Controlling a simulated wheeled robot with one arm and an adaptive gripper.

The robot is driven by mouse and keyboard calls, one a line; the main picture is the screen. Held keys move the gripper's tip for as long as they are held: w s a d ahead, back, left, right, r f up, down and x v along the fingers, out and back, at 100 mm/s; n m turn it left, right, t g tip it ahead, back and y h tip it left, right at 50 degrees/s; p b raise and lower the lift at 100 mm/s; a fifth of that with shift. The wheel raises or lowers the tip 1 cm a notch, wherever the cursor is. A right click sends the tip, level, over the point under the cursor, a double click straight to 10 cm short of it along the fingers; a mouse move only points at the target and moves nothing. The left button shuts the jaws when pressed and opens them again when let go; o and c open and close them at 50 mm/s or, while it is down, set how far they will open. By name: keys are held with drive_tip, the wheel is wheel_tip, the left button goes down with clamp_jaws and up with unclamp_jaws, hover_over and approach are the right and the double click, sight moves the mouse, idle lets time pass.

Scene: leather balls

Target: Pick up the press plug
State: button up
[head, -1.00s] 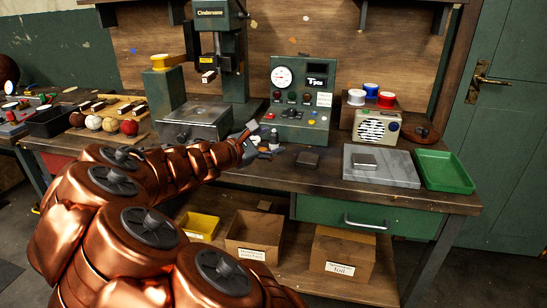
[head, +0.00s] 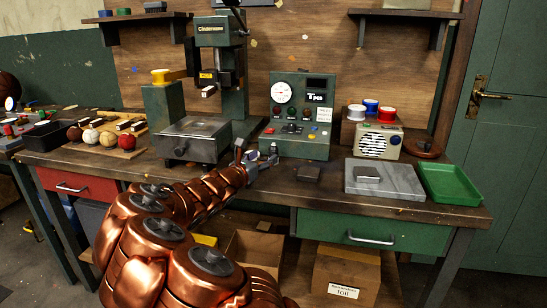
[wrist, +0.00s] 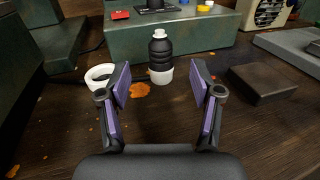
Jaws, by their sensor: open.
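A black ribbed, bottle-shaped piece with a white base and a pale top, which looks like the press plug (wrist: 160,57), stands upright on the bench in the wrist view. My gripper (wrist: 160,82) is open, with purple-padded fingers to the left and right of this piece in the picture. The piece appears just beyond the fingertips, and no contact shows. In the head view my gripper (head: 256,158) is low over the bench in front of the control box, and the plug is small and hard to make out there.
A white ring (wrist: 100,76) lies left of the plug, near a dark cable. A dark block (wrist: 262,83) lies to the right. The green control box (head: 300,143) stands behind, and the press (head: 196,138) is at left. A grey slab (head: 384,181) and green tray (head: 450,184) are at right.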

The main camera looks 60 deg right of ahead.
sight(273, 146)
drive_tip(key=shift+w+d, duration=0.15)
drive_tip(key=shift+d, duration=3.25)
drive_tip(key=shift+c, duration=0.2)
drive_tip(key=c, duration=1.1)
drive_tip(key=shift+c, duration=0.2)
drive_tip(key=shift+r, duration=0.1)
wheel_tip(273, 146, up, 3)
drive_tip(key=shift+r+p, duration=0.15)
drive_tip(key=shift+p, duration=0.15)
drive_tip(key=shift+a+r, duration=0.2)
drive_tip(key=shift+a, duration=0.05)
drive_tip(key=a, duration=0.5)
drive_tip(key=s+a, duration=0.1)
drive_tip(key=a, duration=0.4)
drive_tip(key=a+r, duration=0.1)
drive_tip(key=a, duration=0.4)
drive_tip(key=shift+s+a+r+p, duration=0.1)
drive_tip(key=shift+s+a+p, duration=0.1)
drive_tip(key=shift+s+p, duration=0.15)
